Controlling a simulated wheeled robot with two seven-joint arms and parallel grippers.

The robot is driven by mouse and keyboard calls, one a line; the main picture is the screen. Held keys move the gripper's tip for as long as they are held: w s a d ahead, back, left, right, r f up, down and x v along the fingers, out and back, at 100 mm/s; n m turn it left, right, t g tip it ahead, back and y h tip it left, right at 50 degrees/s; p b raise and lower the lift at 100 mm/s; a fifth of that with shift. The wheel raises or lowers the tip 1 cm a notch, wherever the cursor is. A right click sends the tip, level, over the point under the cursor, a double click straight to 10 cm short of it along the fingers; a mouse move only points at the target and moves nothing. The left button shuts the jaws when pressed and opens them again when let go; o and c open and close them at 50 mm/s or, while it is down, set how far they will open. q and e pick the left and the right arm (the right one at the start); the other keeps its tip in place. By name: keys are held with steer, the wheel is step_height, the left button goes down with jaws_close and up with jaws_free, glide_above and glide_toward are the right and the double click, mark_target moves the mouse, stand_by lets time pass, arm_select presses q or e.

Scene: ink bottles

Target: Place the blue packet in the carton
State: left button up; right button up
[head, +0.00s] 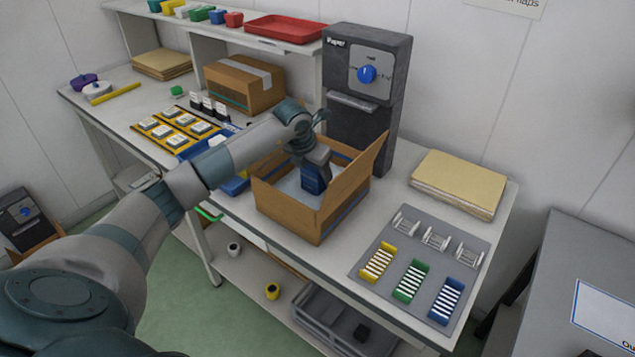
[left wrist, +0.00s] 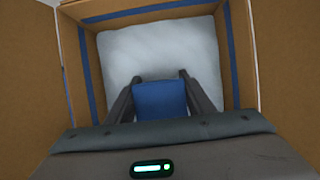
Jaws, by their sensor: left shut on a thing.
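The open carton (head: 285,208) stands on the workbench in front of the dark machine. Its inside, with a pale floor or lining, fills much of the left wrist view (left wrist: 88,70). My left gripper (head: 313,172) points down over the carton's opening. It is shut on the blue packet (head: 314,182), which hangs between the fingers inside the carton's outline. In the left wrist view the blue packet (left wrist: 160,100) sits between the two dark fingers, over the pale floor. I cannot tell whether the packet touches that floor. My right gripper is not in view.
The dark paper machine (head: 363,130) stands right behind the carton, whose raised flap (head: 368,170) is close to it. A grey tray with coloured racks (head: 395,235) and a stack of tan sheets (head: 458,183) lie to the right. A closed box (head: 243,85) stands behind left.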

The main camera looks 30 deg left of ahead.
arm_select(q)
step_height(320, 180, down, 3)
steer(key=shift+r+p, duration=0.1)
steer(key=shift+p, duration=0.35)
steer(key=shift+f, duration=0.25)
steer(key=o, duration=1.1)
steer(key=shift+r, duration=0.15)
